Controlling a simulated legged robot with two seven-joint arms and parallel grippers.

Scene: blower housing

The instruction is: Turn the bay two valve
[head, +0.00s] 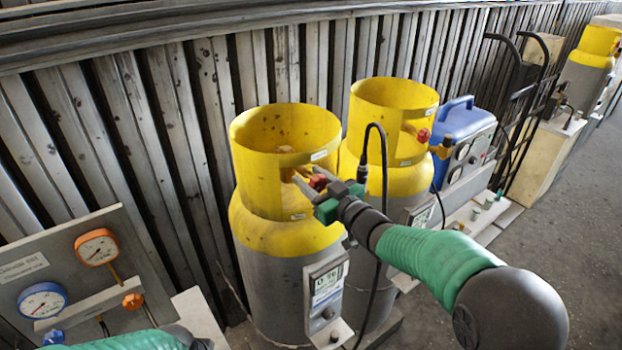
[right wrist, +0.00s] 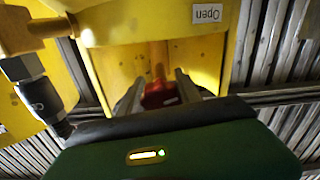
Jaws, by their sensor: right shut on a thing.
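Two grey and yellow gas cylinders stand side by side, a near one (head: 262,248) and a far one (head: 404,182). A red valve handle (right wrist: 160,93) sits in the opening of the near cylinder's yellow collar (head: 262,135). My right gripper (head: 318,186) reaches into this opening and is shut on the red valve handle, with one finger on each side in the right wrist view. The far cylinder has its own red valve handle (head: 423,136), untouched. My left arm shows only at the bottom left edge; its fingers cannot be made out.
A gauge panel (head: 60,262) stands at the left. A blue case (head: 465,135) and a black hand truck (head: 515,110) are behind the far cylinder. A black hose (head: 381,230) hangs beside the near cylinder. A corrugated wall closes the back; open floor lies right.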

